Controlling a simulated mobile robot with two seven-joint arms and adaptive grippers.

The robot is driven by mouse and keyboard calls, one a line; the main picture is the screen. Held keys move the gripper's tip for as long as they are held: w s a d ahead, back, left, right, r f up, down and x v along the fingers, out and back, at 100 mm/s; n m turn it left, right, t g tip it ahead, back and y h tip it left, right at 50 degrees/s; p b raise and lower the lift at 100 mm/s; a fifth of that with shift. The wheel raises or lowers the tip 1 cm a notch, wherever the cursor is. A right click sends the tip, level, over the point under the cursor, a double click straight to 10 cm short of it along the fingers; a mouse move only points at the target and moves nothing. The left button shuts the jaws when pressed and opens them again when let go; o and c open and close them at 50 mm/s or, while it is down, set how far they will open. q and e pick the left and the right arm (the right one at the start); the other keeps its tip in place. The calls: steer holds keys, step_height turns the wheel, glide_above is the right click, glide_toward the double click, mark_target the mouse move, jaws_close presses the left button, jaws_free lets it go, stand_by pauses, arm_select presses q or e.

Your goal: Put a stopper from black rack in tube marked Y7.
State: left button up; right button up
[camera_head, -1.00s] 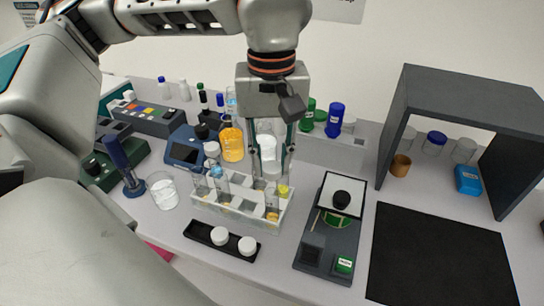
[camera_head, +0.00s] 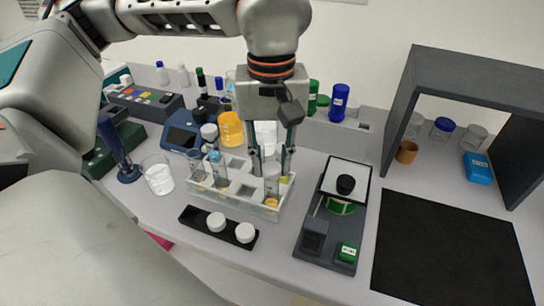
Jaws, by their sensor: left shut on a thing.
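The black rack (camera_head: 198,216) lies at the front of the bench with two white stoppers, one in the middle (camera_head: 216,222) and one at the right (camera_head: 244,232); its left place is empty. Behind it stands a clear tube rack (camera_head: 225,202) with several glass tubes. My left gripper (camera_head: 271,168) points down over the right part of this rack. Its fingers are shut on a small pale thing, seemingly a white stopper, right at the top of a tube (camera_head: 272,188). Whether it touches the tube is unclear. No Y7 mark is readable. My right gripper is out of view.
A balance (camera_head: 325,232) with a black-knobbed lid stands right of the tube rack. A black mat (camera_head: 440,250) and a dark grey shelf frame (camera_head: 400,110) are farther right. A beaker (camera_head: 158,178) stands left. Bottles, including an orange one (camera_head: 231,130), crowd behind the gripper.

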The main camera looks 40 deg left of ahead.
arm_select(q)
steer(key=shift+f, duration=0.3)
stand_by(0.5)
steer(key=o, duration=0.8)
step_height(320, 180, up, 12)
stand_by(0.6)
